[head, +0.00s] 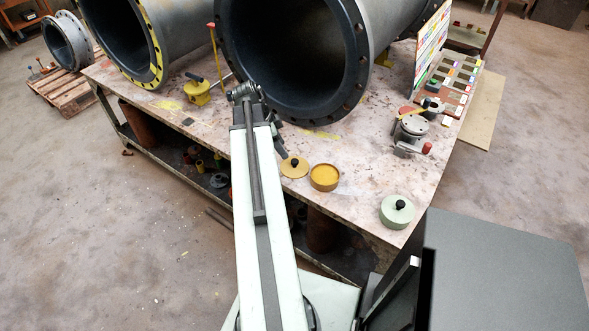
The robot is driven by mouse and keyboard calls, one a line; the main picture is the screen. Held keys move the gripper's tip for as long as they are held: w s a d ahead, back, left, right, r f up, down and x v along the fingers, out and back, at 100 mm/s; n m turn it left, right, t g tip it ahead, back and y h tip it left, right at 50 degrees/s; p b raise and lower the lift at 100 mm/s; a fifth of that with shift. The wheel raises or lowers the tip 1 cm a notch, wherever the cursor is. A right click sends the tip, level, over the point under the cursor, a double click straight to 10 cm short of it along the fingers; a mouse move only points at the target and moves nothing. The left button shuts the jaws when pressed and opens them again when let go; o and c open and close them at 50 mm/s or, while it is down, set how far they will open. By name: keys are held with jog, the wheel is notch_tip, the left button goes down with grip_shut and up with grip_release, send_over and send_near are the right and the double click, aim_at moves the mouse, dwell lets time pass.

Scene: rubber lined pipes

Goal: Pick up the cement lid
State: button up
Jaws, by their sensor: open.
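A flat tan lid with a black knob (294,168) lies on the worktable, just left of an open round tin with yellow-orange contents (324,178). I take this to be the cement lid; no label can be read. A pale green round tin or lid, also with a black knob (397,213), stands nearer the table's front right corner. My gripper (281,150) is a small dark shape beside my arm, close to the left of the tan lid. It is open and appears empty. My arm hides part of it, and its height over the table is hard to judge.
Large dark flanged pipes (295,60) fill the back of the worktable (350,210). A yellow tool (197,92) stands left. A metal device with red ends (411,133) and a colored board (455,85) are at right. Bare tabletop lies between the tins and that device.

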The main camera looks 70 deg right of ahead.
aim_at(294, 161)
jog(key=shift+s+d+f+m+b, duration=0.2)
jog(key=shift+s+f+b, duration=0.2)
jog(key=shift+f+b, duration=0.2)
jog(key=shift+s+d+f+m+b, duration=0.1)
jog(key=shift+s+d+f+b, duration=0.1)
jog(key=shift+s+f+b, duration=0.25)
jog(key=b+x, duration=0.5)
jog(key=shift+s+d+f, duration=0.1)
jog(key=shift+d+f, duration=0.1)
jog(key=shift+f, duration=0.15)
jog(key=shift+r, duration=0.2)
grip_shut()
